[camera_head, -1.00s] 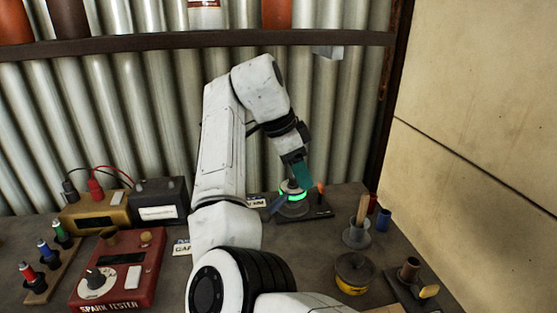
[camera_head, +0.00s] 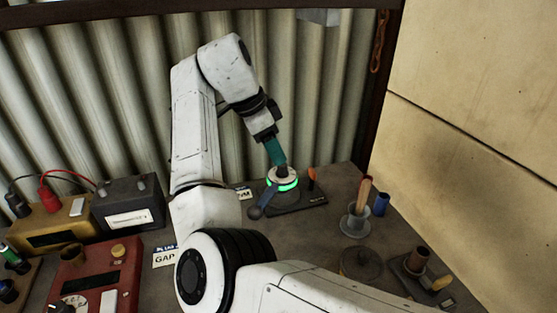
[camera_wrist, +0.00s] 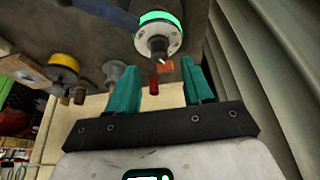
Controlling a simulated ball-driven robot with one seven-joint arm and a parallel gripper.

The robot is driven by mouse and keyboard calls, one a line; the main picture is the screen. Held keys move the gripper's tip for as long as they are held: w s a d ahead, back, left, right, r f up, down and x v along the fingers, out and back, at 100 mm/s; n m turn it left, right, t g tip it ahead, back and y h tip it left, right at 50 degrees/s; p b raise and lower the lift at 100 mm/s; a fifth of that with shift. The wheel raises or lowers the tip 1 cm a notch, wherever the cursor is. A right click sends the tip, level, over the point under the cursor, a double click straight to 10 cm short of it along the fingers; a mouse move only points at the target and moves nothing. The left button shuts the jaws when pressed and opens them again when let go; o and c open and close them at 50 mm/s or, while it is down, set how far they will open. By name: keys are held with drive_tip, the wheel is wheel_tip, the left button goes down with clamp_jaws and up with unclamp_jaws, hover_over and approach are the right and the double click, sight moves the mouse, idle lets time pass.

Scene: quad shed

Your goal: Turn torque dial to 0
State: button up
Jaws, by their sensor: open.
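A round device with a glowing green ring (camera_head: 283,185) and a pale metal top stands on a dark base plate (camera_head: 305,201) at the back of the bench; I take it for the torque dial. A blue-grey lever (camera_head: 257,211) sticks out at its left. My gripper (camera_head: 279,166), with teal fingers, points down at the top of the device. In the wrist view the open fingers (camera_wrist: 160,82) hold nothing, and the device's ringed top (camera_wrist: 160,35) lies beyond their tips. I cannot tell whether they touch it. No scale or number is readable.
An orange-handled part (camera_head: 312,177) stands close right of the device. Further right are a funnel-like holder with a wooden handle (camera_head: 358,208) and a blue cup (camera_head: 381,204). A red tester box (camera_head: 92,270) and a dark box (camera_head: 130,203) stand left. Corrugated wall rises close behind.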

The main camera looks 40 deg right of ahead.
sight(282, 169)
drive_tip(key=shift+x, duration=2.15)
clamp_jaws()
